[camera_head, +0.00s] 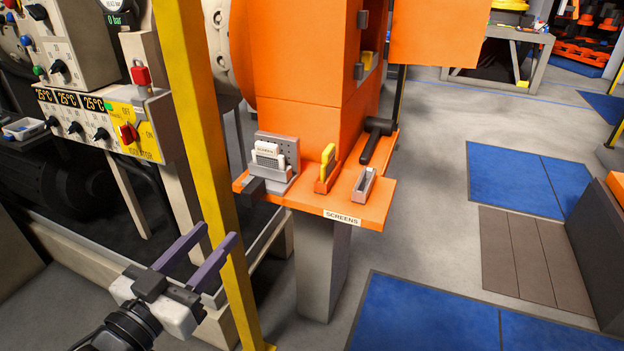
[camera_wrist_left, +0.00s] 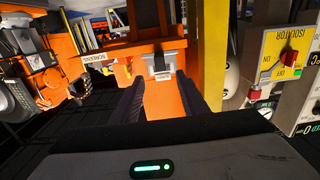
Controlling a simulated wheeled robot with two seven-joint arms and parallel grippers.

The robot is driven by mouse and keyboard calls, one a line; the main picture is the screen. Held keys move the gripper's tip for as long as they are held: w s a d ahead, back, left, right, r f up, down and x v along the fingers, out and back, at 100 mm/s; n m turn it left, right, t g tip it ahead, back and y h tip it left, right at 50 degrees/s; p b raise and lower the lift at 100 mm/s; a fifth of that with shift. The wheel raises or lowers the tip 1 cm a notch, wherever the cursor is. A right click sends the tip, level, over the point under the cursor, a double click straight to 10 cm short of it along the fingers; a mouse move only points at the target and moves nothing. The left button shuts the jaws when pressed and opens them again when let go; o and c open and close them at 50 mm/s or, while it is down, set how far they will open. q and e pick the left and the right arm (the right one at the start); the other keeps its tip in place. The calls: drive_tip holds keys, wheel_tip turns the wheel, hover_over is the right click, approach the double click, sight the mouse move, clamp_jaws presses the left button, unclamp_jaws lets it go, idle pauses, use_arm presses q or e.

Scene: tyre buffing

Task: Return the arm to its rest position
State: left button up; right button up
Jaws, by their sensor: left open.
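My left gripper (camera_head: 218,250) comes in from the lower left in the head view. Its two purple-grey fingers are apart with nothing between them. It is near the yellow post, below and left of the orange shelf (camera_head: 338,210) labelled SCREENS. In the left wrist view the fingers (camera_wrist_left: 160,92) also stand apart, pointing toward the orange machine and a grey holder (camera_wrist_left: 160,64). My right gripper is in neither view.
A yellow post (camera_head: 210,150) stands close by the left gripper. The shelf carries a grey holder with screens (camera_head: 270,160), a yellow-handled piece (camera_head: 327,165) and a black-handled tool (camera_head: 376,140). A control panel with a red isolator switch (camera_head: 128,133) is at left.

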use_arm(q)
drive_tip(key=s+f+g+y, duration=0.1)
drive_tip(key=s+f+g, duration=0.1)
drive_tip(key=s+f, duration=0.4)
drive_tip(key=s+d+f+n+g+y, duration=0.1)
drive_tip(key=s+f+g, duration=0.2)
drive_tip(key=s+f, duration=0.4)
drive_tip(key=s+d+f+g+y, duration=0.1)
drive_tip(key=s+f+g, duration=0.2)
drive_tip(key=f, duration=1.6)
drive_tip(key=s, duration=0.3)
drive_tip(key=shift+s+d+f+n+y, duration=0.15)
drive_tip(key=shift+s+n+y, duration=0.15)
drive_tip(key=shift+s+n, duration=0.1)
drive_tip(key=shift+w, duration=0.1)
